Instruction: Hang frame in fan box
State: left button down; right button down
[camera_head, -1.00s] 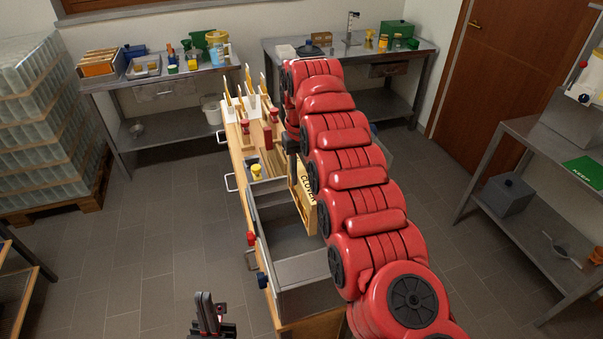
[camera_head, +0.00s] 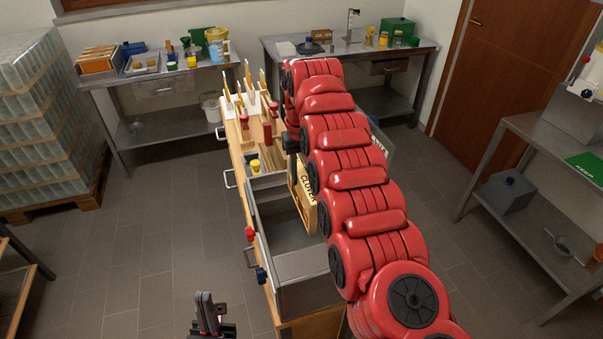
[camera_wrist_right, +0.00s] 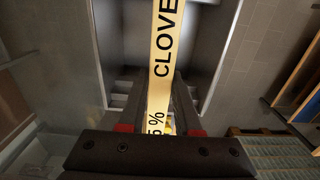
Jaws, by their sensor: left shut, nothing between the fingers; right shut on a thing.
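The wooden frame (camera_head: 305,197), with a pale bar lettered "CLOVER", hangs from my right gripper (camera_head: 291,150) over the right side of the grey metal box (camera_head: 308,280) on the cart, likely the fan box. The red right arm hides part of the frame and box. In the right wrist view, my right gripper (camera_wrist_right: 158,105) is shut on the frame (camera_wrist_right: 163,55), whose lettered bar runs between the fingers above the grey interior. I cannot tell whether the frame touches the box. My left gripper (camera_head: 208,315) is shut and empty, low and left of the cart.
The wooden cart (camera_head: 235,150) carries upright pale pieces and a yellow-topped jar (camera_head: 255,166) behind the box. Laden steel tables (camera_head: 160,82) line the back wall. A shelf unit (camera_head: 530,145) stands right, stacked jars (camera_head: 45,120) left.

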notch_tip(320, 180, down, 16)
jog(key=b, duration=1.5)
jog(key=shift+b, duration=0.4)
dwell(4.2)
jog(key=c, duration=0.5)
grip_release()
notch_tip(320, 180, up, 17)
jog(key=p, duration=1.6)
jog(key=shift+s+r, duration=0.1)
jog(key=shift+r, duration=0.1)
